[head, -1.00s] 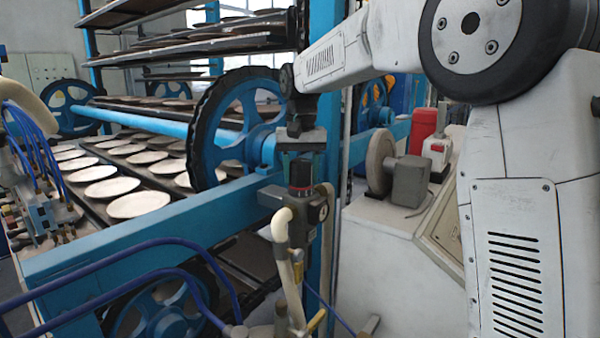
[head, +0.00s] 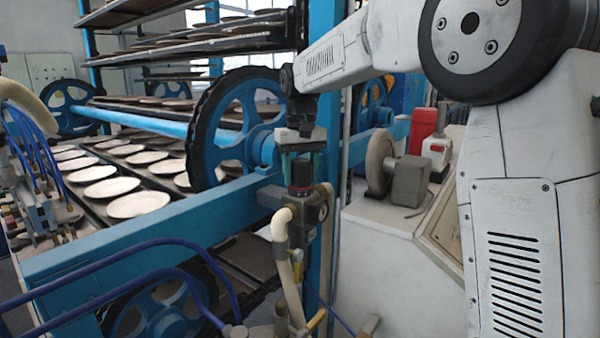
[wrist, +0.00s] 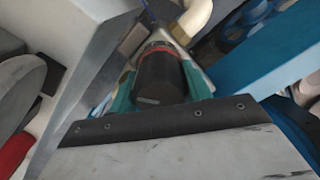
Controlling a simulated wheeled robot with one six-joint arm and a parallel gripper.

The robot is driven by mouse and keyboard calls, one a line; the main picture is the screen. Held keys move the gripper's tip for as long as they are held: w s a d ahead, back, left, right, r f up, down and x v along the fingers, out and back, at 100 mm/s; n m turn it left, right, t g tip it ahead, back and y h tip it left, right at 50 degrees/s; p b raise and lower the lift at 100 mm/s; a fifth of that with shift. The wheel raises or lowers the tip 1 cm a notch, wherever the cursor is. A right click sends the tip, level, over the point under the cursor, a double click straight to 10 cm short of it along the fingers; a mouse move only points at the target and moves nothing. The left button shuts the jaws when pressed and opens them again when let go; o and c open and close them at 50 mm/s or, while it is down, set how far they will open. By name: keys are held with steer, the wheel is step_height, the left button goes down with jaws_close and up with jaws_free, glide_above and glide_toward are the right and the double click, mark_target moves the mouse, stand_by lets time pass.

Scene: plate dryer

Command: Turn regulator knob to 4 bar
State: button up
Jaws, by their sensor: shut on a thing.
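The regulator knob (head: 301,172) is a dark cylinder on top of the regulator body (head: 305,208), which is fixed near the blue frame. My gripper (head: 301,157) points down from above, its teal fingers around the top of the knob. In the wrist view my gripper (wrist: 162,88) has a teal finger on each side of the black knob (wrist: 162,78), shut on it. A small light mark and a red ring show on the knob. No pressure scale can be read in either view.
A beige hose (head: 284,235) curves down from the regulator. A blue frame beam (head: 130,245) and a large blue wheel (head: 240,125) stand close at the left. A grey motor (head: 409,181) sits on the white housing at the right.

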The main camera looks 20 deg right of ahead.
mark_target(301, 160)
steer(key=o, duration=1)
steer(key=shift+c, duration=0.2)
step_height(301, 160, up, 8)
steer(key=shift+f, duration=0.1)
steer(key=shift+f, duration=0.3)
steer(key=s+f, duration=0.1)
steer(key=f, duration=0.1)
steer(key=s+f, duration=0.1)
steer(key=shift+s+d+f, duration=0.1)
steer(key=shift+s+f, duration=0.25)
steer(key=shift+f, duration=0.05)
steer(key=s+d+f, duration=0.1)
steer(key=s+f, duration=0.2)
steer(key=s, duration=0.8)
steer(key=s+d+f+t, duration=0.1)
steer(key=s+f, duration=0.3)
steer(key=s, duration=0.8)
steer(key=s+f, duration=0.4)
steer(key=s, duration=0.8)
steer(key=shift+d, duration=0.4)
